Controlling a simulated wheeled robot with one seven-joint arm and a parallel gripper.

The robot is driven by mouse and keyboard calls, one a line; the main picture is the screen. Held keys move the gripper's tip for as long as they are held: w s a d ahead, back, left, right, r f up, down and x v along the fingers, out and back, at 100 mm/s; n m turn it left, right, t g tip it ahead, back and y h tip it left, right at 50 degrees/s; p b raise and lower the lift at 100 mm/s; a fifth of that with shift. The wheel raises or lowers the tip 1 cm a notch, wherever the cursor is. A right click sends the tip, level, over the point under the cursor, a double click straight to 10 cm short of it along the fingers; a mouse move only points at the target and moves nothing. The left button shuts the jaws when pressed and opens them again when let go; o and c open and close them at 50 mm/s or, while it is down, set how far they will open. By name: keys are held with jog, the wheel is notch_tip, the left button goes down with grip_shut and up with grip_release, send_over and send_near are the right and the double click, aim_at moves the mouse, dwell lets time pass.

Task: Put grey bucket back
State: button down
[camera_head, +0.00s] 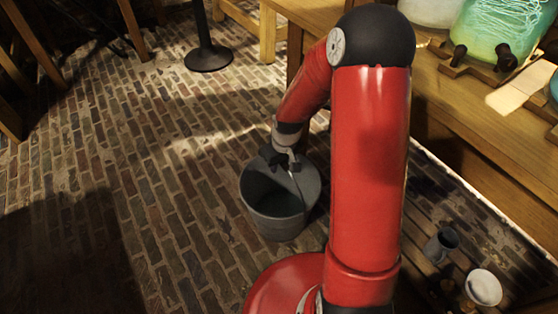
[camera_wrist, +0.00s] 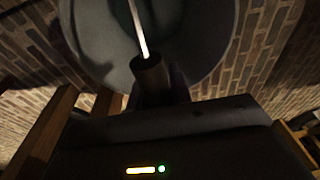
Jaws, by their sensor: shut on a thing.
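The grey bucket (camera_head: 277,217) is upright in the head view, over the brick floor and beside my red arm. Its inside looks empty. My gripper (camera_head: 283,160) is shut on the bucket's handle at the upper rim. In the wrist view, the bucket (camera_wrist: 205,50) fills the top middle, and the pale handle bar runs down to the dark grip that my gripper (camera_wrist: 152,75) holds. I cannot tell whether the bucket's base touches the floor. My arm hides part of the bucket's right surroundings.
A wooden table (camera_head: 470,95) with glass jars (camera_head: 500,30) stands at the right. A low slatted shelf at lower right bears a grey mug (camera_head: 441,245) and a white bowl (camera_head: 484,288). A black round stand base (camera_head: 209,58) is at the back. Brick floor at left is clear.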

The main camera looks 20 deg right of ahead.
jog(key=shift+w+r, duration=0.1)
jog(key=c, duration=1.3)
grip_release()
jog(key=r, duration=0.4)
jog(key=s+r+p, duration=0.1)
jog(key=r, duration=0.2)
jog(key=d+r+p, duration=0.1)
jog(key=r, duration=0.3)
jog(key=shift+s+r, duration=0.3)
jog(key=shift+s, duration=0.1)
jog(key=s+r+m+t, duration=0.1)
jog(key=s+r, duration=0.5)
jog(key=s, duration=0.1)
jog(key=s+r+m+t, duration=0.1)
jog(key=s+r, duration=0.5)
jog(key=s, duration=0.1)
jog(key=s+r+m+t+h, duration=0.1)
jog(key=s+r+t, duration=0.1)
jog(key=s+r, duration=0.4)
jog(key=shift+s+a+m, duration=0.3)
jog(key=shift+s+a, duration=0.1)
